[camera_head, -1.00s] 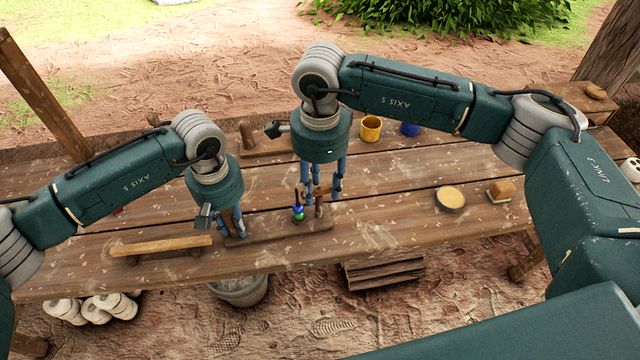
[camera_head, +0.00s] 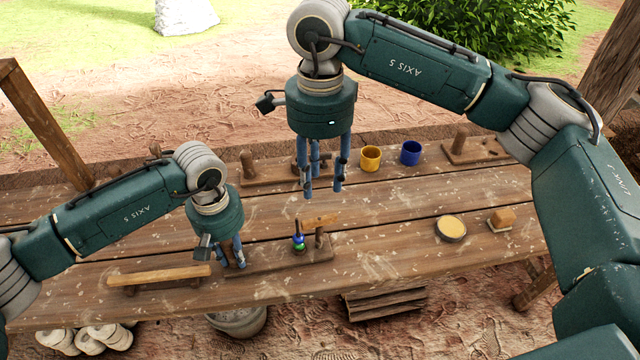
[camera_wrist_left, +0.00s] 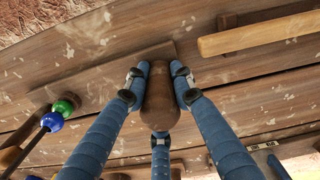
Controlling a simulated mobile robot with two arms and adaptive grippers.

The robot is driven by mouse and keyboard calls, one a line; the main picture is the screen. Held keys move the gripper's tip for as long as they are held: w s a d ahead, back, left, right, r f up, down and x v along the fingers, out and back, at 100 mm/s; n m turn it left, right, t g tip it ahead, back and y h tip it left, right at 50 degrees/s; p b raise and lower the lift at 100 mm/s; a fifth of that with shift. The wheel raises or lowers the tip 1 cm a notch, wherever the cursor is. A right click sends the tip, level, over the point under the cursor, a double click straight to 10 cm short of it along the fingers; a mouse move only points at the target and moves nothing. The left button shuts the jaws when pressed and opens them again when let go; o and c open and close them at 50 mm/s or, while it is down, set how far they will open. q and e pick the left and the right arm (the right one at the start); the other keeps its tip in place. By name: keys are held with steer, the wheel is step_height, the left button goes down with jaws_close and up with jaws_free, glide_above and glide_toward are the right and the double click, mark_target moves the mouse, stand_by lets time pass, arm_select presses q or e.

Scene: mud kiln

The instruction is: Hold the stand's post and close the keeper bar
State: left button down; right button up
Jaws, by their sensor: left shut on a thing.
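The stand's wooden base (camera_head: 270,256) lies on the bench. My left gripper (camera_head: 232,264) is shut around its brown post, which shows upright between the fingers in the left wrist view (camera_wrist_left: 160,98). A thin rod carries a blue bead (camera_head: 298,239) and a green bead (camera_head: 299,246); they also show in the left wrist view (camera_wrist_left: 64,107). The keeper bar (camera_head: 322,220), light brown, lies across the top of a short peg (camera_head: 319,238) at the base's right end. It does not reach the held post. My right gripper (camera_head: 320,193) is open and empty above and behind the bar.
A wooden bar on supports (camera_head: 160,275) stands at the left front. A yellow mug (camera_head: 370,158), a blue mug (camera_head: 410,152) and two wooden stands (camera_head: 470,150) are at the back. A round yellow-topped dish (camera_head: 451,228) and a small block (camera_head: 502,218) lie to the right.

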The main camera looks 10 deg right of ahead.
steer(key=shift+r, duration=0.1)
arm_select(q)
steer(key=c, duration=1.4)
jaws_free()
arm_select(e)
step_height(320, 180, up, 4)
steer(key=shift+f, duration=0.1)
arm_select(q)
step_height(320, 180, up, 12)
steer(key=shift+f, duration=0.1)
